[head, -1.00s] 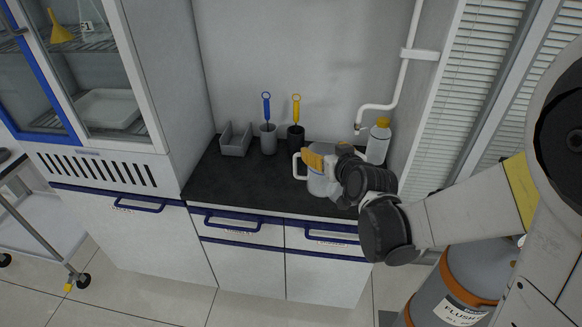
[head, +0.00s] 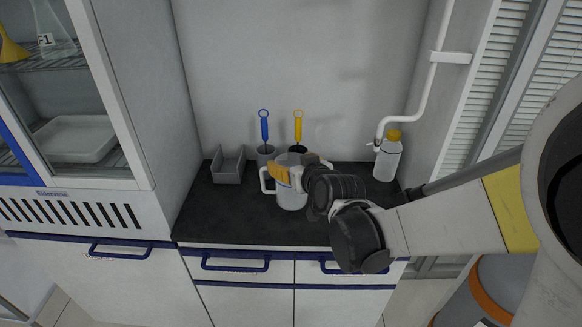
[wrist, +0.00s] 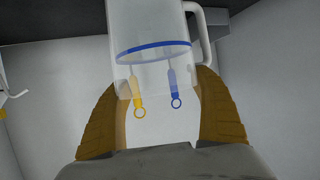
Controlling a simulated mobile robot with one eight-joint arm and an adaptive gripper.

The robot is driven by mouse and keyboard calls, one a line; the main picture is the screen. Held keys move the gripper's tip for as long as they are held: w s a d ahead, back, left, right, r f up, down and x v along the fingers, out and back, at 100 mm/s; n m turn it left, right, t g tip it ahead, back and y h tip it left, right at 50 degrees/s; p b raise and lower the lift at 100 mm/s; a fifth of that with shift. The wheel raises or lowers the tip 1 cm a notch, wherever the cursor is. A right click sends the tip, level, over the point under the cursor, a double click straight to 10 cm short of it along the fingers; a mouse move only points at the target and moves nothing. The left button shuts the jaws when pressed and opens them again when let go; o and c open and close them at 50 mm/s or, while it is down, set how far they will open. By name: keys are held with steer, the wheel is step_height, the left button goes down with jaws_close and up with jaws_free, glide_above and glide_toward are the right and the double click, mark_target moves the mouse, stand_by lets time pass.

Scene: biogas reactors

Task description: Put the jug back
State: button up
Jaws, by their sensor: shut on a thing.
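The jug (head: 291,198) is a translucent pale vessel with a white handle on its left side in the head view. In the wrist view the jug (wrist: 152,25) shows a blue line around it and its handle at the right. My gripper (wrist: 163,82) is shut on the jug, with one orange-brown finger on each side. The jug is over the dark worktop (head: 235,215). I cannot tell whether its base touches the worktop.
Behind the jug stand a grey holder with a blue brush (head: 264,128) and a dark holder with a yellow brush (head: 298,128). A grey bin (head: 229,172) is at the left. A yellow-capped bottle (head: 387,160) stands right, below a white pipe (head: 417,105). Worktop at front left is clear.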

steer(key=shift+f+b, duration=0.55)
steer(key=shift+f, duration=0.95)
steer(key=o, duration=1.4)
steer(key=shift+o, duration=0.2)
